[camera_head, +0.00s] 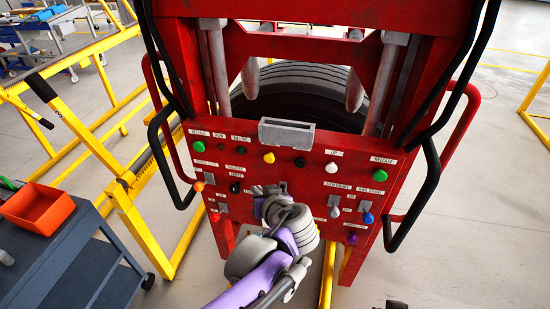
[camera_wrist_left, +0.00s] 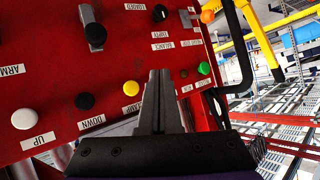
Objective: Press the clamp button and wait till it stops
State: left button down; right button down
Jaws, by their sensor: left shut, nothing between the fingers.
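The clamp button is a yellow knob (camera_head: 269,157) in the upper middle of the red control panel (camera_head: 318,143). In the left wrist view the yellow button (camera_wrist_left: 131,88) has a "CLAMP" label beside it. My left gripper (camera_head: 269,189) is at the panel, below the yellow button in the head view. Its fingers (camera_wrist_left: 158,75) are shut and empty. In the left wrist view they lie just right of the button, apart from it in the picture. I cannot tell their distance from the panel. My right gripper is not clearly in view.
A black button (camera_wrist_left: 85,101) and a white button (camera_wrist_left: 26,119) lie left of the clamp button in the wrist view, a green one (camera_wrist_left: 204,68) right. A tire (camera_head: 300,88) is behind the panel. Black bars (camera_head: 420,195) flank it. A cart with an orange bin (camera_head: 38,207) stands left.

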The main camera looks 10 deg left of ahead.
aim_at(270, 157)
pick_arm(q)
jog(key=shift+d, duration=0.1)
jog(key=shift+w, duration=0.15)
jog(key=w, duration=0.8)
jog(key=shift+w+b, duration=0.3)
jog(key=shift+b, duration=0.15)
jog(key=shift+w+d+r, duration=0.1)
dwell(1.7)
jog(key=shift+w, duration=0.35)
